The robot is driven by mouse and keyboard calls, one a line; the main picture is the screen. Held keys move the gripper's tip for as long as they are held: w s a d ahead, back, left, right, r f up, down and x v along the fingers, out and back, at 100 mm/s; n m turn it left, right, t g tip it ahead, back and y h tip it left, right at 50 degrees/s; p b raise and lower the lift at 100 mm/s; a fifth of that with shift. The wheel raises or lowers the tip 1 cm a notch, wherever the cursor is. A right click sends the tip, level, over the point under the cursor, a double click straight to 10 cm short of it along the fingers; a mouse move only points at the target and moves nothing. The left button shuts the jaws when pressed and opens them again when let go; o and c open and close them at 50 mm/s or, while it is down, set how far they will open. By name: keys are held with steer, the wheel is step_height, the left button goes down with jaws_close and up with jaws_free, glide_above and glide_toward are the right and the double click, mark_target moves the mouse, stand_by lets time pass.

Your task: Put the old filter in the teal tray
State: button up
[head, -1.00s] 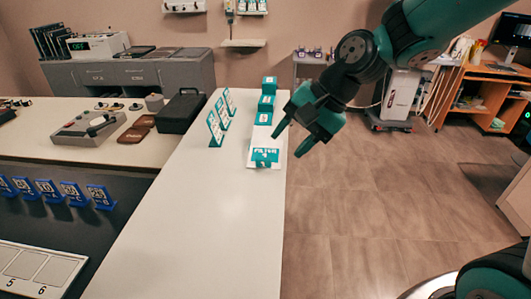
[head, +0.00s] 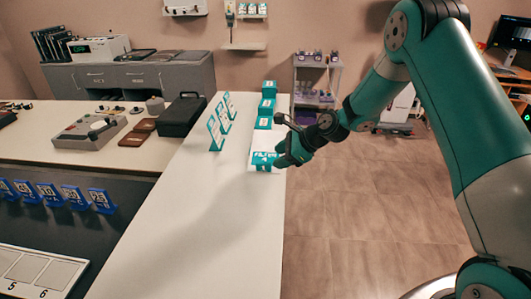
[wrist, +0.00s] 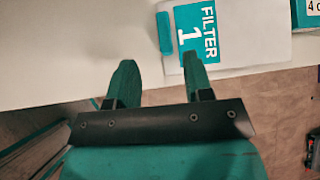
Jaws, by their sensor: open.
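My gripper (head: 281,160) is at the right edge of the white table, beside the teal label reading FILTER 1 (head: 262,156). In the wrist view my gripper (wrist: 158,62) has its fingers apart with nothing between them. The right fingertip overlaps the edge of the label (wrist: 208,35) in the picture; I cannot tell whether it touches. The label is on a white plate (wrist: 262,45), and a small teal block (wrist: 165,33) lies at the label's left. I cannot make out a filter or a teal tray for certain.
Teal boxes, one of them (head: 264,122), stand in a row behind the label. Teal card stands, one of them (head: 215,133), are to the left. The front of the white table (head: 200,235) is clear. A black case (head: 182,115) stands on the side counter.

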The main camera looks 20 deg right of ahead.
mark_target(266, 162)
steer(key=shift+w+p+x, duration=0.15)
steer(key=shift+p+x, duration=0.45)
steer(key=shift+x, duration=1.1)
steer(key=shift+w+p+x, duration=0.1)
steer(key=shift+p+x, duration=0.5)
steer(key=shift+x, duration=1.1)
steer(key=shift+d, duration=0.1)
jaws_close()
